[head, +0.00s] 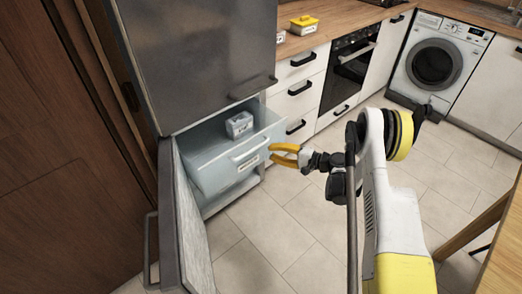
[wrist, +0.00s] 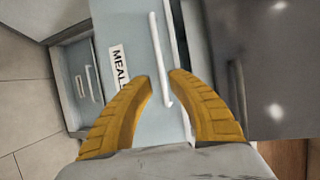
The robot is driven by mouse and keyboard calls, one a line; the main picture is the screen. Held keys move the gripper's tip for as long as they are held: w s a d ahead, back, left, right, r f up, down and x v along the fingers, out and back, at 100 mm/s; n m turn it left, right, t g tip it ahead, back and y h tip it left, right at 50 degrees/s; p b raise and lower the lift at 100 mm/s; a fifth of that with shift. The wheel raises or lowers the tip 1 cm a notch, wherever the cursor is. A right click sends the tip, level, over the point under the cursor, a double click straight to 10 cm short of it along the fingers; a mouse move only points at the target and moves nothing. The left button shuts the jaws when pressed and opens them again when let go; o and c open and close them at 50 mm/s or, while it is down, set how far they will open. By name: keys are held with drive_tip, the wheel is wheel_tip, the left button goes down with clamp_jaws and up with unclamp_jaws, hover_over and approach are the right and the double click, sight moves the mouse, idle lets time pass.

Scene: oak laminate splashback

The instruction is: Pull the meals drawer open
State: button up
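The meals drawer (head: 222,169) is a pale translucent drawer in the lower compartment of the grey fridge. It sticks out of the compartment, and a small labelled box (head: 239,124) shows inside it. In the wrist view its front (wrist: 130,40) carries a label (wrist: 119,68) reading "MEAL", cut off by a finger. Its white bar handle (wrist: 159,50) has one end between my fingertips in the picture. My gripper (head: 273,153) is open, with yellow fingers spread close in front of the drawer. The wrist view shows both fingertips (wrist: 161,76); I cannot tell whether they touch the handle.
The lower fridge door (head: 196,225) stands open at the left of the drawer. Another drawer (wrist: 84,82) sits further back below. White cabinets (head: 297,100) and an oven (head: 347,75) line the wall. Tiled floor (head: 290,225) is clear in front.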

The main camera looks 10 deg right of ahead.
drive_tip(key=shift+v, duration=1.65)
wheel_tip(320, 180, up, 13)
drive_tip(key=a+n+g+h, duration=0.1)
drive_tip(key=a+h, duration=0.1)
drive_tip(key=h, duration=0.1)
drive_tip(key=s+r+n+g+h, duration=0.15)
drive_tip(key=s+r+h, duration=0.25)
drive_tip(key=s+r, duration=0.5)
drive_tip(key=s+d+r+n+h, duration=0.2)
drive_tip(key=s+h, duration=0.1)
drive_tip(key=s, duration=0.9)
drive_tip(key=s+d+r+n+t+h, duration=0.1)
drive_tip(key=s+d+r+n+h, duration=0.1)
drive_tip(key=s, duration=1)
drive_tip(key=shift+r+n+h, duration=0.45)
drive_tip(key=shift+r+h, duration=0.15)
drive_tip(key=shift+r, duration=0.25)
